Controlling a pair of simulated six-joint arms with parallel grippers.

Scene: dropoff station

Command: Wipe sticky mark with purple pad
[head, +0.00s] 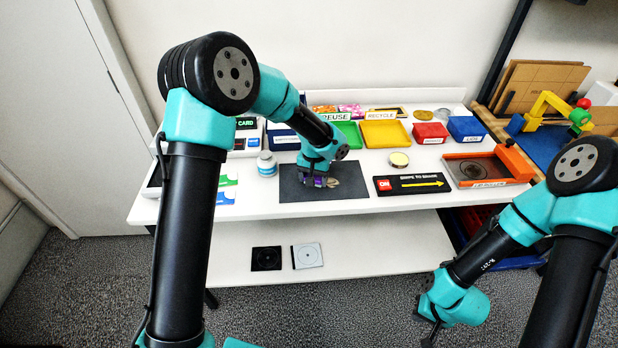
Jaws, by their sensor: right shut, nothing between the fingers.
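The purple pad (308,182) shows as a small purple patch at the tip of my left gripper (316,178), low over the dark mat (300,194). The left gripper appears shut on the pad; its fingers are mostly hidden by the wrist. Whether the pad touches the mat is hard to tell. A tan, roundish mark (333,183) lies on the mat just right of the pad, partly hidden by the gripper. My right gripper (432,333) is shut and empty, hanging low in front of the table, over the floor.
A yellow tray (386,134), red bin (430,132) and blue bin (466,129) line the back. An orange-edged tray (484,169) sits right.

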